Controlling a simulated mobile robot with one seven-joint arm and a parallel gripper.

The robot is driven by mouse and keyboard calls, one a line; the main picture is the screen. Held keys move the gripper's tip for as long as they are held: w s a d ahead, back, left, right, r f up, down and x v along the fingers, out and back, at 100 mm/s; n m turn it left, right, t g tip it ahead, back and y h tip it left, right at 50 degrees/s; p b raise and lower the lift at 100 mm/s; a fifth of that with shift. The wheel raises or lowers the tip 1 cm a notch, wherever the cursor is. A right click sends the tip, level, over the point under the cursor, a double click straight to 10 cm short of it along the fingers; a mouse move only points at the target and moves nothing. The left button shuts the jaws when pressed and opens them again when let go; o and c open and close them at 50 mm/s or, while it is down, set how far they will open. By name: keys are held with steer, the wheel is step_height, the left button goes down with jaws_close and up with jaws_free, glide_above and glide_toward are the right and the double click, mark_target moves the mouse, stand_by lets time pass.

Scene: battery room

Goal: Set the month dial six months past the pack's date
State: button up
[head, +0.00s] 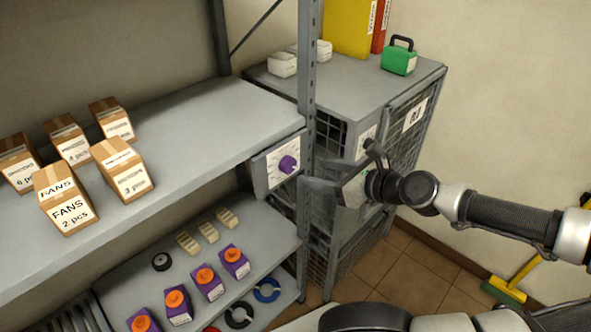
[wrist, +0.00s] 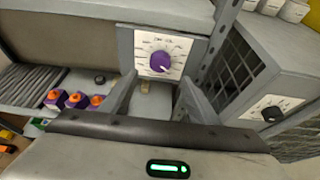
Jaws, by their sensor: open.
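The month dial is a purple knob (head: 288,164) on a white plate with small marks, fixed to the edge of the upper shelf beside the grey post. In the wrist view the knob (wrist: 159,61) is just beyond the fingertips, with a pale mark toward its lower right; the lettering is too small to read surely. My gripper (wrist: 157,82) is open and empty, its two grey fingers apart and not touching the knob. Several purple packs with orange caps (head: 207,283) stand on the lower shelf; no date is readable on them.
A metal post and wire cages (head: 335,240) stand right of the dial. A second dial with a black knob (wrist: 271,114) is on the cage front. Cardboard boxes (head: 122,168) fill the upper shelf's left. A green case (head: 399,60) sits on the cage top.

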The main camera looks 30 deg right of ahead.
mark_target(291, 167)
steer(key=b+x, duration=0.1)
steer(key=x, duration=0.8)
steer(key=shift+a, duration=0.1)
steer(key=c, duration=1)
